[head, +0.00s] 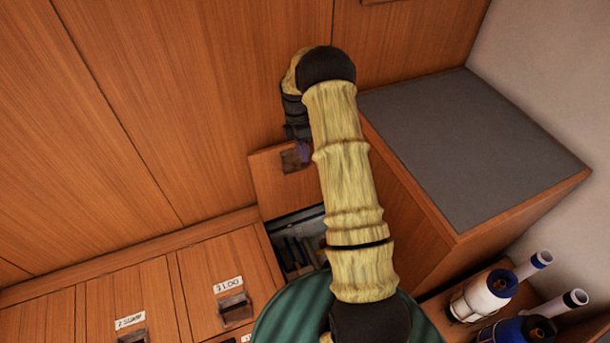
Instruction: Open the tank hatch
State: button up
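A wooden hatch lid (272,190) stands raised against the wooden wall, with a dark handle (291,160) near its top. Its label does not show, so I cannot read whether it is the tank hatch. Below it is an open compartment (290,226) with dark parts inside, partly hidden by my arm. My gripper (303,151) is at the lid's handle, pointing down. My arm hides part of it, and I cannot tell whether its fingers are closed on the handle.
Two shut hatches with labels and dark handles lie to the left, the nearer one (215,268) beside the opening. A grey-topped wooden box (475,150) stands right. White and blue cylinders (490,294) sit on a shelf at lower right.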

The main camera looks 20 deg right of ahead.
jog(key=x, duration=1)
grip_shut()
dwell(1.1)
grip_release()
jog(key=shift+r, duration=0.1)
